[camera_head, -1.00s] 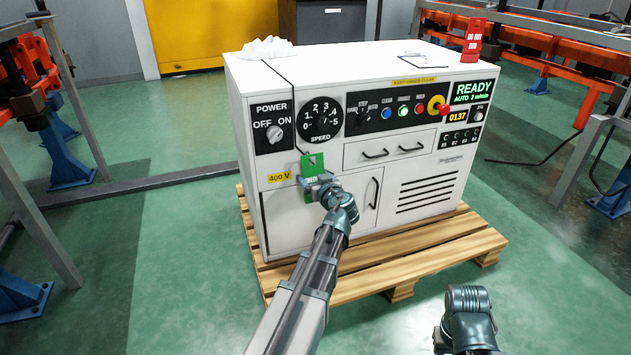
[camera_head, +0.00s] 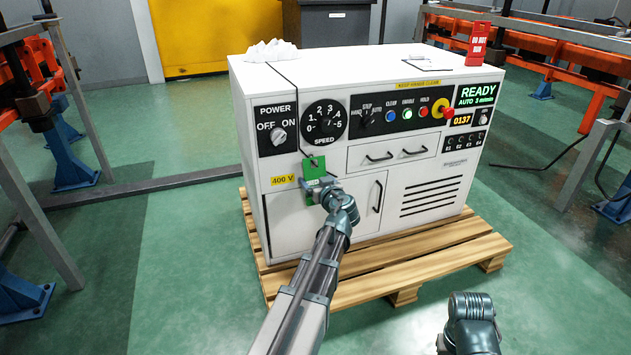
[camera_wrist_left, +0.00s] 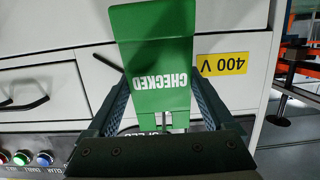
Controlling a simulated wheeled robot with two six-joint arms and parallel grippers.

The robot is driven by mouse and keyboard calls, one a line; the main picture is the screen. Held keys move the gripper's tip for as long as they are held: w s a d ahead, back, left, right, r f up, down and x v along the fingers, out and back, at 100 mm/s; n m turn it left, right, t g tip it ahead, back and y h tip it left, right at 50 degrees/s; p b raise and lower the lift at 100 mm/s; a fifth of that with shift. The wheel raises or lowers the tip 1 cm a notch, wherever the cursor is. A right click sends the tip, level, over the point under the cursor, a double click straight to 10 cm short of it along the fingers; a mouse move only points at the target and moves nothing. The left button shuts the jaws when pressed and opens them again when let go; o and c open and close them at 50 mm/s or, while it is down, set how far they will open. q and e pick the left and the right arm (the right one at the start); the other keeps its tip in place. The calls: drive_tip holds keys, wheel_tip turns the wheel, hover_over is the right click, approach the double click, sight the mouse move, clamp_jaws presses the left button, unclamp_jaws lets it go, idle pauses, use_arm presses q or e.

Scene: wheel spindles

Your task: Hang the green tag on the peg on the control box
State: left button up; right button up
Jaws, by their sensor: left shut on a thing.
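The green tag (camera_head: 314,170) is a flat upright plate in front of the control box (camera_head: 290,220), below the SPEED dial and right of the 400 V label. My left gripper (camera_head: 322,190) is shut on the tag. In the left wrist view the tag (camera_wrist_left: 152,62) stands between the fingers of the left gripper (camera_wrist_left: 160,118), with CHECKED upside down. I cannot make out the peg clearly; a small pale spot shows near the tag's top. Only a joint of my right arm shows at the lower right of the head view; its fingers do not show.
The box stands on a wooden pallet (camera_head: 425,262). A black cord (camera_head: 285,80) runs over its top and down the front towards the tag. The POWER switch (camera_head: 279,136), dial (camera_head: 325,121) and door handle (camera_head: 378,196) are near the gripper. A red sign (camera_head: 478,45) stands on top.

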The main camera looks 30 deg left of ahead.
use_arm(q)
drive_tip(key=o, duration=1.2)
drive_tip(key=shift+c, duration=0.2)
drive_tip(key=p+v, duration=0.2)
drive_tip(key=v, duration=1.2)
drive_tip(key=shift+p, duration=0.4)
drive_tip(key=shift+w, duration=0.1)
